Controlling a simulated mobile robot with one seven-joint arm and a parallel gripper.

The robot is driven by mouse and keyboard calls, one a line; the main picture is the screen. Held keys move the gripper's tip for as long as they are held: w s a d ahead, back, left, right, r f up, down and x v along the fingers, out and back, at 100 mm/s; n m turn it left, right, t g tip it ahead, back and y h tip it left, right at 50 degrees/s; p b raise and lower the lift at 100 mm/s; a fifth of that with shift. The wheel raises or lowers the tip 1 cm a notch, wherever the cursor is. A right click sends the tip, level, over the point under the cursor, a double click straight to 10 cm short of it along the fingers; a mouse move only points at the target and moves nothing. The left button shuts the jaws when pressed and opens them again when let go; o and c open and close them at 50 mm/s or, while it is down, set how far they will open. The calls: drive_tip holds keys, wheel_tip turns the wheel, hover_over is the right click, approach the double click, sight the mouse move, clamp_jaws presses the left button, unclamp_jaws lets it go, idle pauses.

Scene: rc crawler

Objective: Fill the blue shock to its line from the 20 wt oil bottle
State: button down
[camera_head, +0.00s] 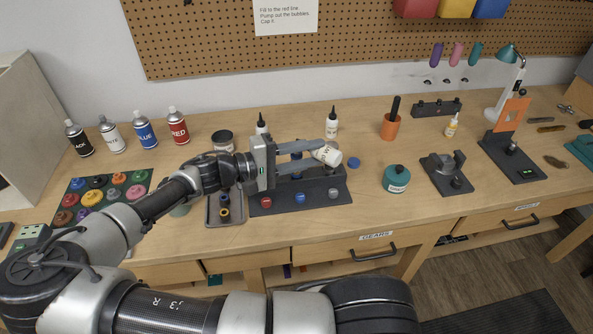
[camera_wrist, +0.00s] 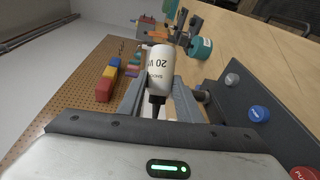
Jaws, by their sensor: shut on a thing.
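My gripper (camera_head: 312,150) is shut on a white bottle (camera_head: 327,156) with a black nozzle. In the wrist view the bottle (camera_wrist: 160,75) reads "20 W", and its nozzle points back toward my palm. The bottle is tipped well over, above the dark stand (camera_head: 318,199). A blue knob or cap (camera_head: 300,198) sits on the stand's front between a red one (camera_head: 266,203) and a grey one (camera_head: 333,193). The blue one (camera_wrist: 259,113) also shows in the wrist view. The blue shock's body, its line and its oil level cannot be made out behind my gripper.
Two white bottles, one at the back (camera_head: 332,125) and one behind my gripper (camera_head: 262,126), stand upright. A teal jar (camera_head: 396,179) and an orange cup (camera_head: 390,126) stand further right. A small tray (camera_head: 212,217) is left.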

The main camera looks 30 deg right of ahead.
drive_tip(key=shift+f+m+t+y+b, duration=0.5)
drive_tip(key=shift+f+m, duration=0.3)
drive_tip(key=shift+m, duration=0.4)
idle(0.6)
drive_tip(key=shift+p, duration=0.35)
idle(2.7)
drive_tip(key=shift+w+a+f+m+t+y, duration=0.1)
drive_tip(key=shift+w+f+m+t+y, duration=0.05)
drive_tip(key=shift+m+y, duration=0.3)
drive_tip(key=shift+w+a+f+m+t+y, duration=0.15)
drive_tip(key=shift+m+y, duration=0.2)
drive_tip(key=shift+m, duration=0.2)
drive_tip(key=shift+d, duration=0.1)
drive_tip(key=w+r+m+t+y, duration=0.1)
drive_tip(key=m, duration=0.1)
drive_tip(key=w+a+r+m+t+y, duration=0.1)
drive_tip(key=m+t, duration=0.1)
drive_tip(key=shift+r, duration=0.2)
